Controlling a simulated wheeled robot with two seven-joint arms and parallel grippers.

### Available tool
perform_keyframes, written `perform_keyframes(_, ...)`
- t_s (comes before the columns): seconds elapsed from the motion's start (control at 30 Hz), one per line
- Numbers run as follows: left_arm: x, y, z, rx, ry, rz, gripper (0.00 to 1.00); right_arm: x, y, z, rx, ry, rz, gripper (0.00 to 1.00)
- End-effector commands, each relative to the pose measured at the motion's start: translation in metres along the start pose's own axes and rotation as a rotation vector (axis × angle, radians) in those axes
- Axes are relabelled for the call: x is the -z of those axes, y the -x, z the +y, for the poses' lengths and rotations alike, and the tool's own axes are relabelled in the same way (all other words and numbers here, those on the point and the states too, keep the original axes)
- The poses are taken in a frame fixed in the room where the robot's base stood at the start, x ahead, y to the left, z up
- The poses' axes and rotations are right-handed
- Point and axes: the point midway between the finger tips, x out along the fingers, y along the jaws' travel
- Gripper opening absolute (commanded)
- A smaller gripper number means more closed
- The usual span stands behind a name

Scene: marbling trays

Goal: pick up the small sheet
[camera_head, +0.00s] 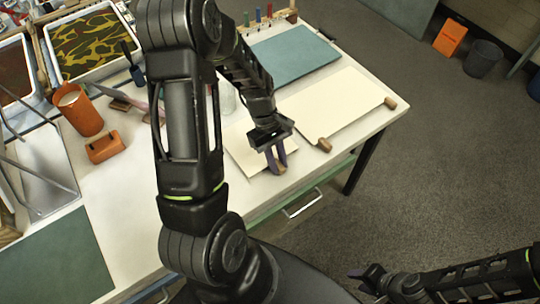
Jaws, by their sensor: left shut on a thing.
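The small sheet (243,151) is a cream rectangle lying on the white table near its front edge. My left arm crosses in front of it and hides part of it. My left gripper (277,168) points down over the sheet's right part, its purple fingers shut on a small brown wooden block (279,169). I cannot tell whether the block touches the sheet. My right gripper (366,280) is at the bottom right, off the table over the floor, and its finger gap is unclear.
A larger cream sheet (335,105) lies to the right, with wooden blocks at its near corner (324,145) and right corner (390,103). A teal board (292,55) lies behind it. An orange cup (80,112), an orange block (105,147) and marbling trays (85,45) stand at left.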

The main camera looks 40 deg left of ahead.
Motion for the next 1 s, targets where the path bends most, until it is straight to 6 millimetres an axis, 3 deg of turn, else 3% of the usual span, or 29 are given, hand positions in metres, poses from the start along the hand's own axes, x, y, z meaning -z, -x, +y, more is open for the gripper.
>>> perform_keyframes(0.57, -0.002, 0.006, 0.001, -0.002, -0.001, 0.002, 0.00, 0.000, 0.000, 0.000, 0.000, 0.000, 0.000, 0.36)
perform_keyframes(1.0, -0.031, 0.075, 0.001, -0.004, -0.002, 0.002, 0.00, 0.000, -0.004, 0.001, 0.001, 0.001, 0.001, 0.36)
